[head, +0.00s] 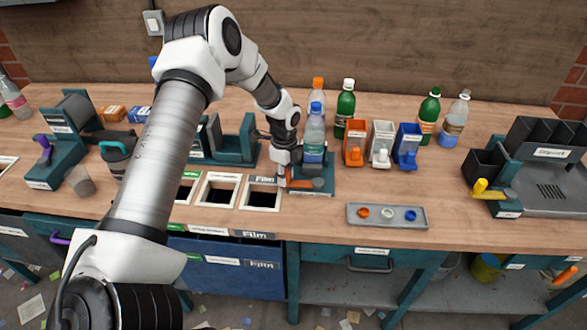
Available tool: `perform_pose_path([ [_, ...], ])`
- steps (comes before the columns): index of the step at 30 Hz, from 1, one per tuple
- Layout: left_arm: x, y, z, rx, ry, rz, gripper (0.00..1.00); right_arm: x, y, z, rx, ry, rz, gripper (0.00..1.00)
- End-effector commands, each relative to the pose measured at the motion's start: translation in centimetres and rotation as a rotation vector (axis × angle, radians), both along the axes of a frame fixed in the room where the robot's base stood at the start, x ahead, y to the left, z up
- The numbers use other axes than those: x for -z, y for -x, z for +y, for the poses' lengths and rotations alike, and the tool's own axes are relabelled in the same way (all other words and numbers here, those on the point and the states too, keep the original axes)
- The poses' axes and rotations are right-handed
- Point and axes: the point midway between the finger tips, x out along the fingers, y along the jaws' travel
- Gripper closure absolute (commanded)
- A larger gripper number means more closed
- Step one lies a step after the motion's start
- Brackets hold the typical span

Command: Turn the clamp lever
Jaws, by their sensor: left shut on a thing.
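The clamp is a teal fixture (322,187) near the middle of the workbench. A clear bottle (314,135) with a blue cap and blue label stands upright in it. The orange clamp lever (301,184) sits low at the front left of the fixture and points to the right. My left gripper (285,180) reaches down from above, left of the bottle, and is shut on the lever's left end. The fingers hide part of the lever. My right gripper is not in view.
Square bench openings, one labelled Film (263,195), lie just left of the clamp. A grey tray (388,224) with coloured caps lies to the right. Orange, white and blue bins (408,145) and green bottles (345,108) stand behind. A yellow-handled press (488,188) is at far right.

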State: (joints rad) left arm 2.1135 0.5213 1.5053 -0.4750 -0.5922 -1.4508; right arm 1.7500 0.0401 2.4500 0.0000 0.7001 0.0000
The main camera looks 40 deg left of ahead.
Motion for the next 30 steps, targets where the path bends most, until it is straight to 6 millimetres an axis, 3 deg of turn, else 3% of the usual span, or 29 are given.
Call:
perform_pose_path([
  [6, 0.09, 0.48, 0.99, 0.036, 0.001, 0.002, 1.0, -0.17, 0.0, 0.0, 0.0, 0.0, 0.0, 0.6],
  [19, 0.12, 0.54, 1.14, 0.043, 0.001, 0.001, 1.0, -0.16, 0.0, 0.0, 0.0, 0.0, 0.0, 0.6],
  [20, 0.12, 0.54, 1.14, 0.043, 0.001, 0.001, 0.65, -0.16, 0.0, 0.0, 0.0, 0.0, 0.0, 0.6],
  [21, 0.12, 0.54, 1.14, 0.043, 0.001, 0.001, 0.51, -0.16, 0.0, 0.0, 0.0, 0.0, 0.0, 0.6],
  [22, 0.11, 0.53, 1.15, 0.043, 0.001, 0.001, 0.46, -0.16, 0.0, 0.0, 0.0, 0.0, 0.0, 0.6],
  [30, 0.01, 0.49, 1.17, 0.042, 0.001, 0.0, 0.46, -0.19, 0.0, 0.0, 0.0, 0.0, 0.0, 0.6],
])
